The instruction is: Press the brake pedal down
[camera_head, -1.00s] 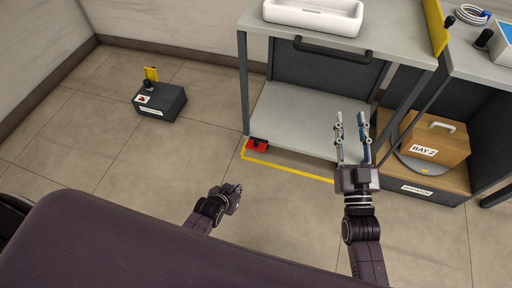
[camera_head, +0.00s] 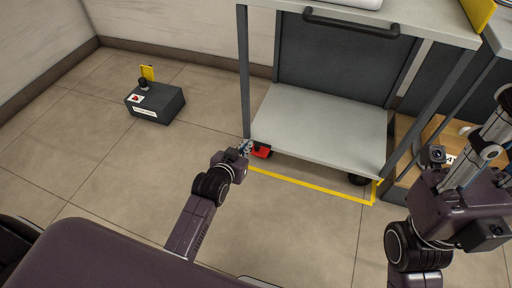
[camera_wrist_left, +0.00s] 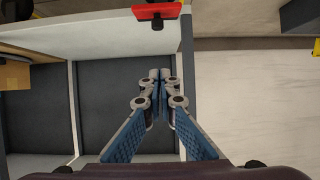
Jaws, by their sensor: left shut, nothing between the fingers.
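The brake pedal (camera_head: 262,150) is a small red piece low at the front left corner of the grey cart (camera_head: 320,125), by its wheel. It also shows at the top of the left wrist view (camera_wrist_left: 157,12). My left gripper (camera_head: 244,147) is low beside the pedal, just to its left in the head view. Its blue fingers (camera_wrist_left: 160,75) are shut and empty. In the head view I cannot tell whether the fingertips touch the pedal. My right gripper (camera_head: 490,130) is raised at the right edge, partly cut off, with its fingers apart.
Yellow tape (camera_head: 315,187) marks the floor along the cart's front. A dark box (camera_head: 160,103) with a yellow tab stands on the floor at the left. A cardboard box (camera_head: 440,140) is partly hidden behind my right arm.

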